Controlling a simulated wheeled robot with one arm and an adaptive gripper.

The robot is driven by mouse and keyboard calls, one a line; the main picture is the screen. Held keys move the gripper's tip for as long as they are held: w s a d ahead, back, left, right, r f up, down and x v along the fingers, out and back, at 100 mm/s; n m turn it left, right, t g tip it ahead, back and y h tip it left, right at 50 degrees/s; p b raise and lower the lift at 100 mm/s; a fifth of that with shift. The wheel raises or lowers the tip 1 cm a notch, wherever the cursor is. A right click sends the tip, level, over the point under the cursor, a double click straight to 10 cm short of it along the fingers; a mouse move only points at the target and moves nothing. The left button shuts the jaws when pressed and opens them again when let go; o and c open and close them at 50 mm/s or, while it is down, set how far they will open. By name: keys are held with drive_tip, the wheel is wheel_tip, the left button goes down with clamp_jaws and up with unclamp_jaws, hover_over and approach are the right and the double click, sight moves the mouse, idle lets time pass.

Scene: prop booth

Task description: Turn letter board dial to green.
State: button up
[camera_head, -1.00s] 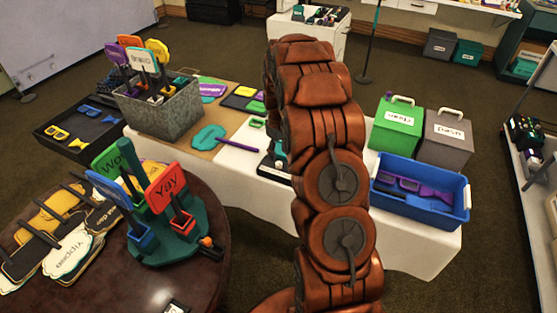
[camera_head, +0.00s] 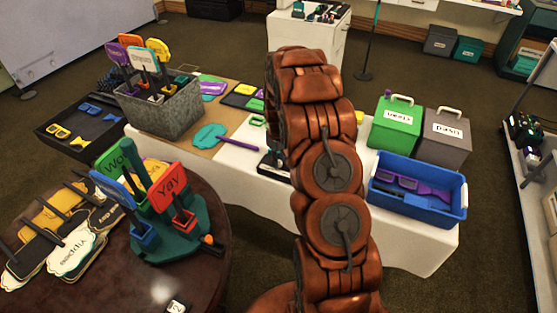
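My brown-red arm stands in the middle of the view, reaching over the long white-covered table (camera_head: 235,185). My gripper is not visible; the arm hides its end. A small dark device with a white label (camera_head: 272,165) sits on the table just left of my arm and is partly covered by it. I cannot tell whether it bears the letter board dial. No dial with a green mark can be made out clearly.
A round dark table (camera_head: 215,275) at lower left holds a teal stand (camera_head: 175,240) with word signs. A grey bin (camera_head: 165,108) of signs stands on the long table. Green box (camera_head: 397,125), grey box (camera_head: 447,135) and blue tub (camera_head: 415,200) are right of my arm.

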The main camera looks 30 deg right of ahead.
clamp_jaws()
drive_tip(key=shift+f+m+b, duration=0.1)
drive_tip(key=shift+m+b, duration=0.2)
drive_tip(key=shift+b, duration=0.15)
drive_tip(key=shift+f+m+b, duration=0.15)
drive_tip(key=shift+m+b, duration=0.35)
drive_tip(key=shift+b, duration=0.35)
drive_tip(key=shift+m+b, duration=0.7)
drive_tip(key=shift+b, duration=0.3)
drive_tip(key=m+b, duration=0.4)
drive_tip(key=shift+m, duration=0.3)
drive_tip(key=m+b, duration=0.2)
drive_tip(key=m, duration=0.2)
drive_tip(key=shift+r+b, duration=0.2)
drive_tip(key=shift+b, duration=0.15)
drive_tip(key=shift+m, duration=0.3)
